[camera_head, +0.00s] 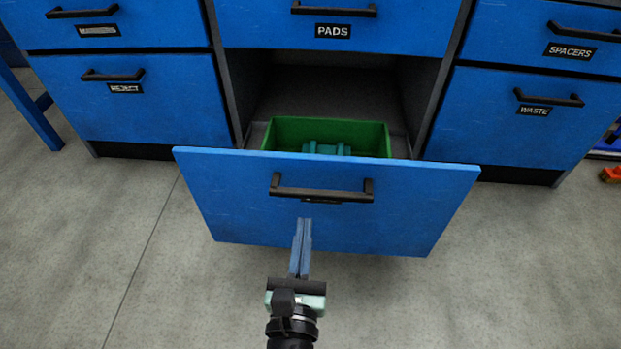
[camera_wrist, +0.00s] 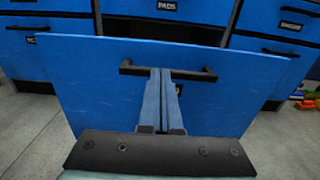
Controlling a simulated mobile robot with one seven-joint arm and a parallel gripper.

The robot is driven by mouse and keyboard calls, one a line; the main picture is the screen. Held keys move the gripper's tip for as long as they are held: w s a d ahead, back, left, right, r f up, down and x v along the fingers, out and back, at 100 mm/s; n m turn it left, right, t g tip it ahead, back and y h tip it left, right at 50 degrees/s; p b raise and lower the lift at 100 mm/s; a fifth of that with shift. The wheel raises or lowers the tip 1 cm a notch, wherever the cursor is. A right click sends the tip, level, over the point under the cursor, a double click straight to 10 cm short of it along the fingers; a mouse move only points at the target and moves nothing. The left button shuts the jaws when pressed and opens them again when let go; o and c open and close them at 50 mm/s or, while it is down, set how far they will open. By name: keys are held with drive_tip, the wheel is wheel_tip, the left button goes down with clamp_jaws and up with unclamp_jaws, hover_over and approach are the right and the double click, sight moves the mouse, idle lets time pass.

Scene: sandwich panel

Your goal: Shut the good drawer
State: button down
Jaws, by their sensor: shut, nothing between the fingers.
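One blue drawer (camera_head: 400,215) stands pulled out below the drawer marked PADS, with a black bar handle (camera_head: 322,193) near its top edge. Its own label is mostly hidden behind the handle, so I cannot read it. Inside sits a green bin (camera_head: 280,131) with a teal part (camera_head: 326,147) in it. My gripper (camera_head: 304,222) is shut and empty, its fingertips in front of the drawer's face just below the handle. In the wrist view the fingertips (camera_wrist: 160,72) overlap the handle and the drawer front (camera_wrist: 95,85). I cannot tell whether they touch.
Closed drawers marked REJECT (camera_head: 150,100), PADS (camera_head: 390,25), WASTE (camera_head: 520,130) and SPACERS (camera_head: 571,51) surround the open one. Orange items (camera_head: 611,174) lie at the far right.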

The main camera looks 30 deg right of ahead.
sight(312, 164)
drive_tip(key=b+x, duration=0.2)
drive_tip(key=x, duration=1)
drive_tip(key=shift+d, duration=0.1)
drive_tip(key=shift+r, duration=0.1)
